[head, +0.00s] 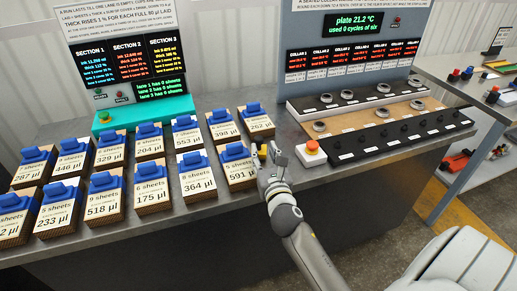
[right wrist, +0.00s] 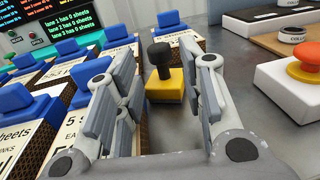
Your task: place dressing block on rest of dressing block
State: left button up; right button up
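A small yellow block with a black knob, which looks like the dressing block (right wrist: 165,84), stands upright on the grey bench top in the right wrist view. In the head view only a bit of its yellow (head: 263,149) shows beside my right gripper (head: 270,153). My right gripper (right wrist: 160,88) is open, its two fingers spread to either side of the block with gaps. The block appears between and beyond the fingertips, not held. I cannot pick out the rest of the dressing block in these views. My left gripper is not in view.
Several cardboard sheet stacks with blue clips (head: 150,185) stand in rows to the left. A red push button on a white base (head: 311,153) and the collar panel (head: 390,135) are to the right. A side table with small parts (head: 490,85) stands far right.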

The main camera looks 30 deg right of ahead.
aim_at(260, 141)
jog(key=shift+x, duration=0.95)
jog(key=shift+w+d+r, duration=0.1)
jog(key=shift+w+d, duration=0.1)
jog(key=shift+w, duration=0.4)
jog(key=x, duration=0.4)
jog(key=shift+w+p, duration=0.15)
jog(key=shift+p, duration=0.25)
grip_shut()
